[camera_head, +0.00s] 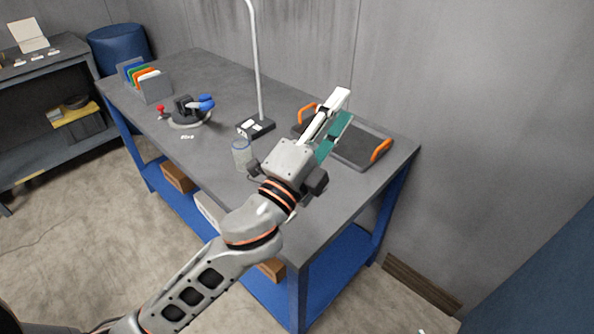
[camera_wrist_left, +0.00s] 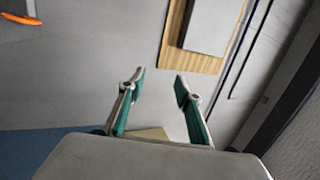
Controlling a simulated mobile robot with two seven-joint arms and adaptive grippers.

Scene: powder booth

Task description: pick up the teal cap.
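I cannot make out a teal cap in either view; the teal I see is on my own gripper's fingers. My left gripper (camera_head: 341,106) reaches over the right end of the grey table, above a dark tray with orange handles (camera_head: 362,148), and hides part of it. In the left wrist view the gripper (camera_wrist_left: 159,78) is open, with its two fingers apart and nothing between them.
The grey table (camera_head: 217,80) stands against a wall. On it are a clear jar (camera_head: 241,155), a lamp base (camera_head: 256,127), a device with red and blue knobs (camera_head: 185,112) and a rack of coloured files (camera_head: 151,84). The table's middle back is clear.

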